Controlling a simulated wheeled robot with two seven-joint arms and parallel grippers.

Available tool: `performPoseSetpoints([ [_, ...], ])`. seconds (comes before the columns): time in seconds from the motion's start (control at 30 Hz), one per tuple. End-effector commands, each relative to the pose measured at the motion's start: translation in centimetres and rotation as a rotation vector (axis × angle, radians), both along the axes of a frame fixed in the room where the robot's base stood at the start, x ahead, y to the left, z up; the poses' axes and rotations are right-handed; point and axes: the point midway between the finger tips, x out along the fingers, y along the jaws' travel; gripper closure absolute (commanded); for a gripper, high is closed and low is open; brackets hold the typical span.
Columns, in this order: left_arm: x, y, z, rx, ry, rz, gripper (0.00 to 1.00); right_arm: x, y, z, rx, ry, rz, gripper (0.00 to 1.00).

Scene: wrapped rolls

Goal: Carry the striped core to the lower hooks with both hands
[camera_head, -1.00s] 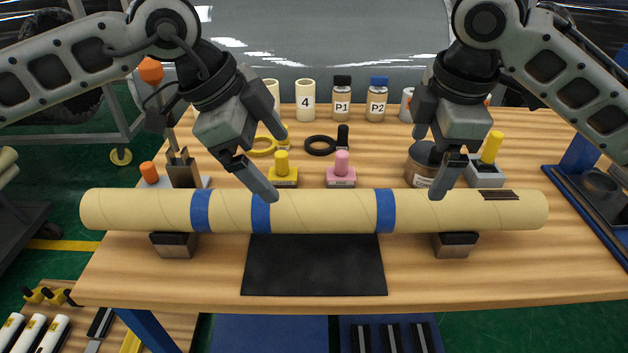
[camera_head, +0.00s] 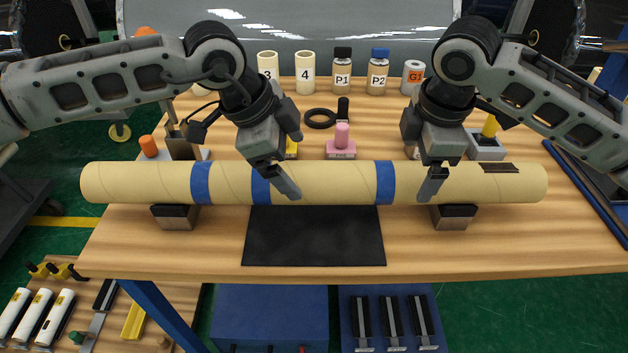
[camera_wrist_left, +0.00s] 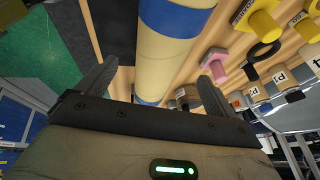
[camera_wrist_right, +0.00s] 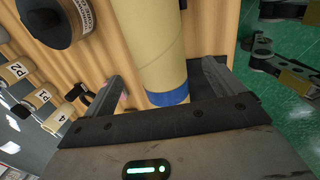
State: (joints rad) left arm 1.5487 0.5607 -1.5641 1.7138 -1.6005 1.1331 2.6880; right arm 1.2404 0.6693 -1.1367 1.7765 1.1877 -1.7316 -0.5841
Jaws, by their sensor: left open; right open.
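The striped core (camera_head: 330,183) is a long cream tube with three blue bands. It lies level across two dark-topped blocks on the table. My left gripper (camera_head: 279,178) is open at the core, right by the middle blue band. In the left wrist view the core (camera_wrist_left: 165,62) runs between its spread fingers. My right gripper (camera_head: 433,178) is open at the core, right of the rightmost band. In the right wrist view the core (camera_wrist_right: 145,40) runs between its fingers. Far fingers are hidden in the head view. I cannot make out the lower hooks.
The supports are a left block (camera_head: 175,219) and a right block (camera_head: 454,218). A black mat (camera_head: 314,240) lies between them. Behind the core stand a pink-knobbed piece (camera_head: 341,143), bottles and numbered cylinders. The table's front strip is clear.

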Motion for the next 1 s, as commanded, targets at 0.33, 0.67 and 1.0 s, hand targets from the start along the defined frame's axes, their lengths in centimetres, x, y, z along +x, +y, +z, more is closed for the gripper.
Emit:
performPoseSetpoints([
  [0.33,1.0,-2.2,-5.2,0.0,0.001,0.001,0.07,1.1,0.0,-5.6,0.0,0.003,-0.001,0.07],
  [0.67,1.3,-2.7,-6.3,-0.001,-0.001,0.001,0.07,1.4,0.0,-6.8,0.0,-0.001,0.0,0.07],
  [1.0,1.3,-2.7,-6.2,-0.001,-0.001,0.001,0.57,1.4,0.0,-6.8,0.0,0.0,0.0,0.57],
])
